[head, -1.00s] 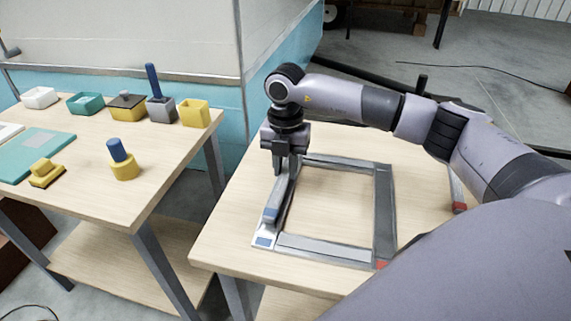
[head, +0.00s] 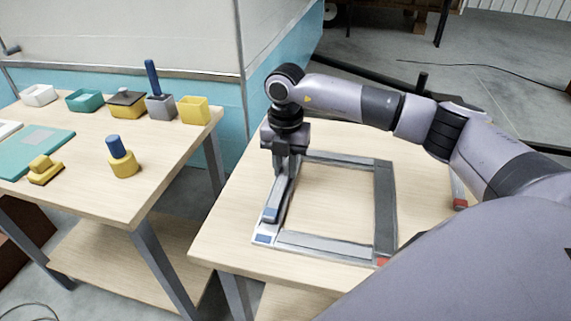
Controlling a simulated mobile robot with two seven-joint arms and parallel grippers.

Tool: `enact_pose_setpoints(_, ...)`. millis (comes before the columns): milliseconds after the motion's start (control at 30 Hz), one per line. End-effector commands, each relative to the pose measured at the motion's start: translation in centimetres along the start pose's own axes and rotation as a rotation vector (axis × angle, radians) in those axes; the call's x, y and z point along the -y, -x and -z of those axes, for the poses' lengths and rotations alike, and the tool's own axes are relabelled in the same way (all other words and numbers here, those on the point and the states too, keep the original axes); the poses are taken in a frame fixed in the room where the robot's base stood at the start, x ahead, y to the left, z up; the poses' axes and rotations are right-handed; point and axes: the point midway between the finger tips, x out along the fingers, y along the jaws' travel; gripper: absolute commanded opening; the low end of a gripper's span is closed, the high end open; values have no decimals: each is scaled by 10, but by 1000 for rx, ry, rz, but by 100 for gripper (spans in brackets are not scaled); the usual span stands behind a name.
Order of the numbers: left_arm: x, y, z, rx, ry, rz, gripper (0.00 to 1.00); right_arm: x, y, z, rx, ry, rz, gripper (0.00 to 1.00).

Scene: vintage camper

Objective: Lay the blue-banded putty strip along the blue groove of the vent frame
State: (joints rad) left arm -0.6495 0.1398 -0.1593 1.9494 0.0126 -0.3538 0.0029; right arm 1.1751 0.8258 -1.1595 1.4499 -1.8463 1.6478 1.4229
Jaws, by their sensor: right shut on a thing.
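The grey vent frame (head: 385,215) lies flat on the right table. A blue mark (head: 263,239) shows at its near left corner, and a red mark (head: 382,262) at its near right corner. My right gripper (head: 283,172) is shut on the blue-banded putty strip (head: 277,200) above the left side of the frame. The strip's blue-banded end (head: 270,214) points toward me, close to the blue-marked corner. The strip runs along the left side; I cannot tell whether it touches the groove. The gripper hides its far end. My left gripper is out of view.
Another strip with a red end (head: 459,203) lies right of the frame, partly behind my arm. The left table holds a yellow pot with a blue handle (head: 122,165), a yellow block tool (head: 45,170), a teal board (head: 35,155) and several small bins (head: 195,111).

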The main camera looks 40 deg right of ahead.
Motion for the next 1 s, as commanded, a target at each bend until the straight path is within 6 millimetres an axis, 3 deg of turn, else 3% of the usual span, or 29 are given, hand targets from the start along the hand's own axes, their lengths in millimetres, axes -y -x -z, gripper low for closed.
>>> enact_pose_setpoints(133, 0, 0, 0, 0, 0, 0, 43, 0, 0, 0, 0, 0, 0, 0)
enact_pose_setpoints(167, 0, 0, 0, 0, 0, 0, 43, 0, 0, 0, 0, 0, 0, 28)
enact_pose_setpoints(233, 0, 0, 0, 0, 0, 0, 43, 0, 0, 0, 0, 0, 0, 51)
enact_pose_setpoints(267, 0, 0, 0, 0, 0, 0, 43, 0, 0, 0, 0, 0, 0, 54)
enact_pose_setpoints(600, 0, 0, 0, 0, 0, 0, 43, 0, 4, 0, 0, 0, -1, 54)
enact_pose_setpoints(1000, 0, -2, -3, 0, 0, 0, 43, -1, 62, 0, 1, 1, -3, 54)
